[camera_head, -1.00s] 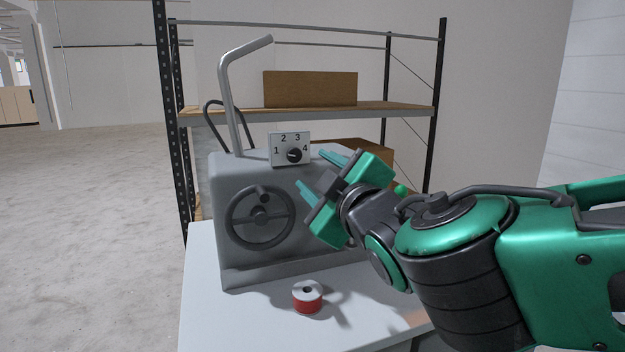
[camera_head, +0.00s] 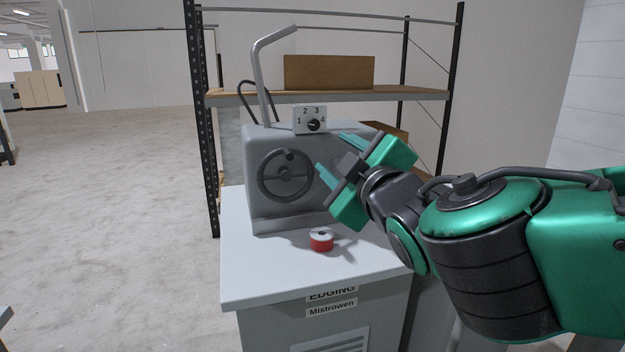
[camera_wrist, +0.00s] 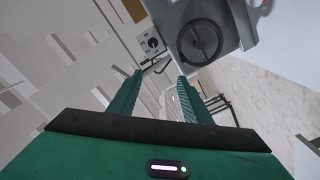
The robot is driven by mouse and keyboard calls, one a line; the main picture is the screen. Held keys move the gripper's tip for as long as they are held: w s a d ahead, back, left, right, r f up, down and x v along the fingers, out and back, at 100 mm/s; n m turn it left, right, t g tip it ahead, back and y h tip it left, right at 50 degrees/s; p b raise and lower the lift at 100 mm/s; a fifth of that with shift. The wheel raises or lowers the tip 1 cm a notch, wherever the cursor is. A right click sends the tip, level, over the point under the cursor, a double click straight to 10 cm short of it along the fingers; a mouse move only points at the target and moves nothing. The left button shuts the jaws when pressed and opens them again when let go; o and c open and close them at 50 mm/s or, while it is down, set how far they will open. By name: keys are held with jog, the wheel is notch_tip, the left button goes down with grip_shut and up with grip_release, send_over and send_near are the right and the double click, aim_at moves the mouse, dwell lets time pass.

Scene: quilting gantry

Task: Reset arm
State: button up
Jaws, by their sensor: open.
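My gripper (camera_head: 330,153) is open and empty. In the head view its two green fingers reach left toward the grey machine's right side, in front of it. In the wrist view the gripper (camera_wrist: 157,92) shows both fingers apart with nothing between them. The grey machine (camera_head: 262,208) stands on a pale cabinet, with a handwheel (camera_head: 285,176), a bent pipe handle (camera_head: 262,85) and a dial plate (camera_head: 310,120) marked 1 to 4. The handwheel (camera_wrist: 200,42) and dial plate (camera_wrist: 150,42) also show in the wrist view. The arm hides part of the machine's right side.
A red and white spool (camera_head: 321,241) stands on the cabinet top (camera_head: 262,272) in front of the machine. A shelf rack (camera_head: 225,98) with a brown box (camera_head: 330,72) stands behind. The floor (camera_head: 120,200) at the left is open.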

jog(key=w+d+f+m+g+h, duration=0.1)
jog(key=d+f+m+g+h, duration=0.15)
jog(key=d+f, duration=0.4)
jog(key=w+d+f+m+g+h, duration=0.1)
jog(key=w+d+f+m+h, duration=0.15)
jog(key=d, duration=0.65)
jog(key=s+d+f+m+g+h, duration=0.2)
jog(key=s+d+f+m, duration=0.15)
jog(key=d, duration=0.25)
jog(key=s+d+f+m+g+h, duration=0.1)
jog(key=s+d+f+m+g, duration=0.15)
jog(key=d+f, duration=0.35)
jog(key=s+d+f+m+g+y, duration=0.1)
jog(key=s+d+f+m+g, duration=0.2)
jog(key=s, duration=0.4)
jog(key=s+d+f+m+g+y, duration=0.1)
jog(key=s+d+f+m+g, duration=0.1)
jog(key=s, duration=0.6)
jog(key=s+d+f+m+g+y, duration=0.1)
jog(key=s+d+f+m+g, duration=0.2)
jog(key=s, duration=0.4)
jog(key=shift+s+d+f+m+g, duration=0.35)
jog(key=shift+s+m+g, duration=0.05)
jog(key=shift+g, duration=0.3)
